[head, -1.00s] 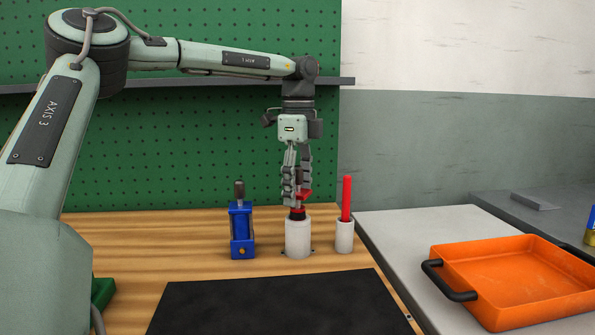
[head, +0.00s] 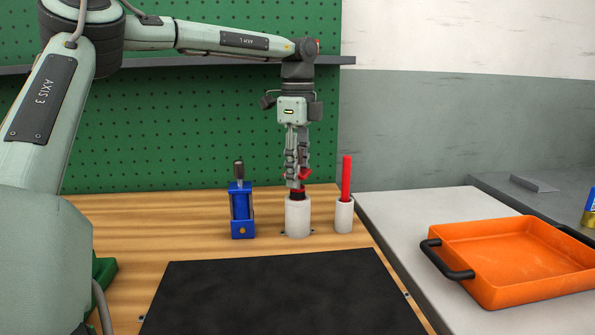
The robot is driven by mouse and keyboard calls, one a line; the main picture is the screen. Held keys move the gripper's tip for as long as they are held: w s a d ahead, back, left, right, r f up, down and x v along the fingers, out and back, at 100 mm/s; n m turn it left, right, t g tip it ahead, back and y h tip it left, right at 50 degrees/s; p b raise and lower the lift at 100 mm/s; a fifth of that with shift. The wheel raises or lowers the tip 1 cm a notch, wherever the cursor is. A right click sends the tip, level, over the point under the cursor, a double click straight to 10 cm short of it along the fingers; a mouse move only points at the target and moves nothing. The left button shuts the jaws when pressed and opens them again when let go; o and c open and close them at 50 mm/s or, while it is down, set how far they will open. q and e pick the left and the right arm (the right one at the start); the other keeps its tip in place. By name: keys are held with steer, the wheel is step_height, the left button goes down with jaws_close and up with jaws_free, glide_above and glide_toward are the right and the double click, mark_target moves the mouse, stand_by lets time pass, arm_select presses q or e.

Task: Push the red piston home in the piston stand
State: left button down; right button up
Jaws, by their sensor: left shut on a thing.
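The piston stand (head: 298,219) is a white upright cylinder on the wooden bench. The red piston (head: 298,191) shows as a red part with a dark band at the stand's mouth; its lower part is hidden inside. My left gripper (head: 298,182) points straight down above the stand and is shut on the piston's upper part. The fingers hide most of that part, and some red shows at their right side. The piston looks upright and in line with the stand. My right gripper is not in view.
A narrower white holder (head: 344,217) with a tall red rod (head: 346,178) stands close on the right. A blue device (head: 242,211) with a dark knob stands on the left. A black mat (head: 285,295) lies in front. An orange pan (head: 515,255) sits on the grey table.

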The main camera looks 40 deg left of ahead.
arm_select(q)
steer(key=shift+r, duration=0.95)
stand_by(1.0)
steer(key=shift+f, duration=0.1)
steer(key=shift+f+b, duration=0.6)
steer(key=shift+f, duration=0.25)
steer(key=c, duration=0.9)
jaws_free()
steer(key=shift+r, duration=0.1)
